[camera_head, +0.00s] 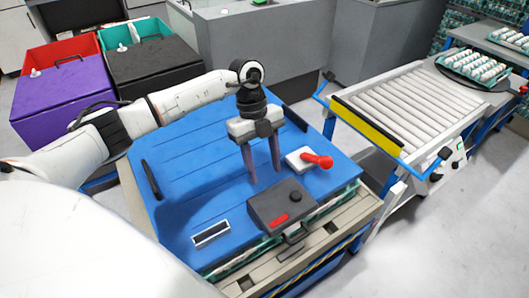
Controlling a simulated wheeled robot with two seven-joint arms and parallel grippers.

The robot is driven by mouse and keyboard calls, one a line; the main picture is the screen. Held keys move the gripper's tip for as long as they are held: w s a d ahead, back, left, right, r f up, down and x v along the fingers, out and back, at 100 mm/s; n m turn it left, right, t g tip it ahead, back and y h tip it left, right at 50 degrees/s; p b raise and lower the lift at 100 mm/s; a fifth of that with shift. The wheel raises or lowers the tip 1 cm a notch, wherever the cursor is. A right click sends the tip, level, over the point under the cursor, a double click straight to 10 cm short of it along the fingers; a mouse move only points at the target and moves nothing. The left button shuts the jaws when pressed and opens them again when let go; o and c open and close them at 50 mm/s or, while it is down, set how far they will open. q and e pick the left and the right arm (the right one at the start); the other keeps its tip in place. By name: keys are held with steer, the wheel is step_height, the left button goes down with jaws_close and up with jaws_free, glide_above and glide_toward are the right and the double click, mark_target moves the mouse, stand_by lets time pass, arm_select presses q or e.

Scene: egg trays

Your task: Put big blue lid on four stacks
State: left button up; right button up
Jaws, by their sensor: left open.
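The big blue lid (185,193) lies roughly flat in the middle of the view, with black handles at its left edge (151,180) and its upper right edge (295,117). Green tray edges (232,262) show under its front and right sides. The stacks below are mostly hidden, so I cannot tell how the lid sits on each one. My left gripper (265,176) is open and empty, fingers pointing down over the lid, behind a dark grey box (265,212). I cannot tell whether the fingertips touch the lid. My right gripper is out of view.
A white block with a red knob (318,160) and a small black-and-white panel (211,234) are on the lid. A wooden base (345,225) is underneath. A roller conveyor (395,105) stands right, with an egg tray (474,67) beyond. Purple (60,100) and black (150,70) bins stand left.

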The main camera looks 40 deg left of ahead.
mark_target(264, 187)
arm_select(q)
step_height(264, 187, down, 8)
steer(key=b, duration=0.4)
steer(key=shift+f, duration=0.45)
steer(key=shift+s+d, duration=0.1)
steer(key=shift+d, duration=0.1)
